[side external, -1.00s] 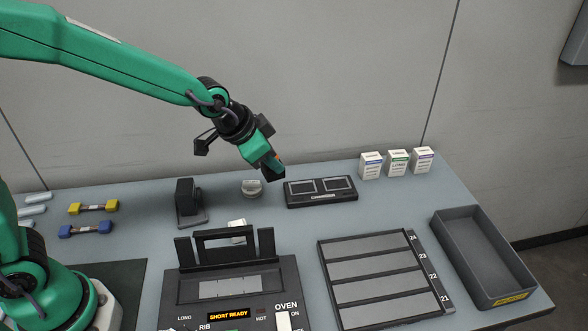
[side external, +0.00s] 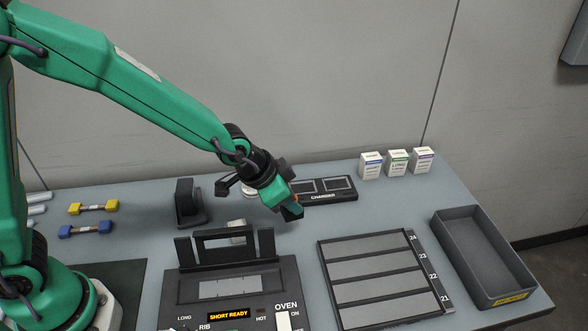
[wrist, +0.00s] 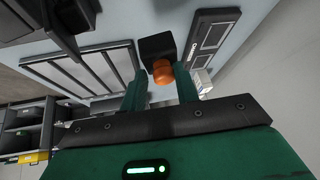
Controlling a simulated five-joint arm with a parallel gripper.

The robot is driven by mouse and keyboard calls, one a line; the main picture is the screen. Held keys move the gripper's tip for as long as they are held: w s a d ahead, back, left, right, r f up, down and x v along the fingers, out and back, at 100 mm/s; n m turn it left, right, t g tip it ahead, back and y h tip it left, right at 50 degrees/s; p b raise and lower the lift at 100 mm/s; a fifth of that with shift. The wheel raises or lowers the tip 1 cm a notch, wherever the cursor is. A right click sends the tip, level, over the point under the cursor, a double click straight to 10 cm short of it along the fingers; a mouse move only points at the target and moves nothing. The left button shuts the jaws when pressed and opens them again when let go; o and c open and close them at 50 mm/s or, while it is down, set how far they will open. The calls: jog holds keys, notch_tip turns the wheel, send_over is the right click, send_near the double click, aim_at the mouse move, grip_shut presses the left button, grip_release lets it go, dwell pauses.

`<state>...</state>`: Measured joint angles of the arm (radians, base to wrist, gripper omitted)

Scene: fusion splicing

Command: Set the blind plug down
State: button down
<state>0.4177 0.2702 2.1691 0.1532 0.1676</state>
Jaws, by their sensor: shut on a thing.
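The blind plug shows an orange round part (wrist: 162,73) and a black block (wrist: 157,46) in the wrist view. My gripper (wrist: 161,88) is shut on the orange part, its green fingers on either side, and the black block points away from me. In the side view, my gripper (side external: 284,200) tilts down to the right with the plug's black end (side external: 292,212) lowest. The plug appears above the table between the charger and the oven; I cannot tell the exact gap beneath it.
The charger (side external: 325,198) lies just behind my gripper. The oven (side external: 230,285) stands in front, with the numbered tray rack (side external: 383,312) to its right. A grey bin (side external: 470,222) is at far right. Several small boxes (side external: 397,164) stand at the back. Bare table lies right of the plug.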

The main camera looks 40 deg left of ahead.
aim_at(288, 213)
jog(key=shift+f, duration=2.15)
jog(key=shift+f, duration=0.3)
jog(key=shift+f, duration=0.15)
jog(key=shift+s+f, duration=0.15)
jog(key=shift+f, duration=0.1)
jog(key=c, duration=1.1)
grip_release()
jog(key=shift+s+a+f, duration=0.1)
jog(key=shift+o, duration=0.2)
jog(key=shift+r, duration=0.75)
jog(key=v, duration=1.2)
jog(key=shift+w, duration=0.25)
jog(key=shift+r, duration=0.1)
